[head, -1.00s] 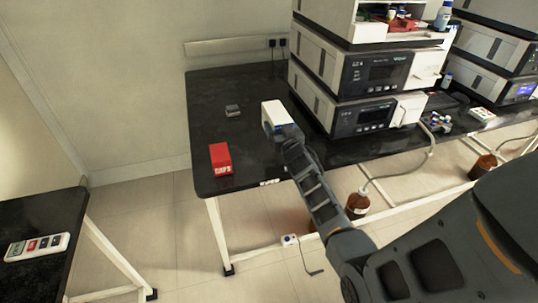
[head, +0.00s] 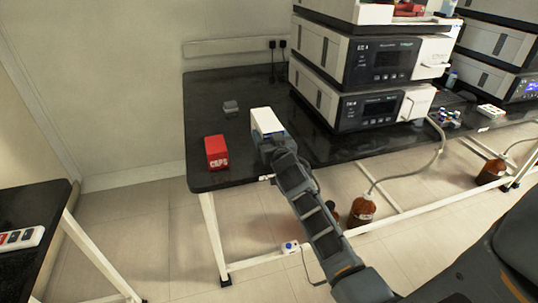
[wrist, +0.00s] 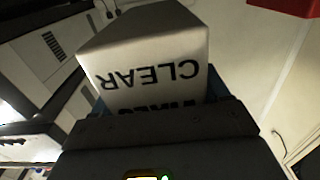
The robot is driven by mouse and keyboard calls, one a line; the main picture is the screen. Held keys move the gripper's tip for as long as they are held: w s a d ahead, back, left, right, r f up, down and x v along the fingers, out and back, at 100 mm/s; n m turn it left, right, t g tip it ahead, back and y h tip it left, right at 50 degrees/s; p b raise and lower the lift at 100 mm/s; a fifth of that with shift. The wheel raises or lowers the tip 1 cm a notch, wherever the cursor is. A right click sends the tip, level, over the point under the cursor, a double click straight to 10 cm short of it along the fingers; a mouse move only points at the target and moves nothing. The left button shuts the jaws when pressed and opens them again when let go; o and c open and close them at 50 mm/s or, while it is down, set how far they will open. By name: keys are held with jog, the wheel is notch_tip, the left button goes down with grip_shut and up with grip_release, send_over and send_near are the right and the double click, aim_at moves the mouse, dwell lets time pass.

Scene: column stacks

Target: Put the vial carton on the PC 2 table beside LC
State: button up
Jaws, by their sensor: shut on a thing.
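The vial carton (head: 266,122) is a white box with a blue edge. In the wrist view the carton (wrist: 150,60) shows the word "CLEAR" and part of a second line, "VIALS", upside down. My gripper (head: 272,146) is shut on it, and the jaws hide its lower part. It is over the left part of the black table (head: 210,100), between the red box and the stacked instruments. I cannot tell whether its base touches the tabletop. The LC stack (head: 372,108) of white and dark modules stands just to its right.
A red box marked "CAPS" (head: 216,152) stands left of the carton near the front edge. A small grey object (head: 230,107) lies behind. Brown bottles (head: 362,210) stand on the floor below.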

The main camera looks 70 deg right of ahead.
jog(key=shift+a+f+b, duration=0.1)
jog(key=shift+f+b, duration=1.35)
jog(key=shift+f, duration=0.5)
jog(key=shift+f, duration=0.1)
jog(key=o, duration=1.4)
jog(key=shift+o, duration=0.2)
jog(key=shift+s+a, duration=0.1)
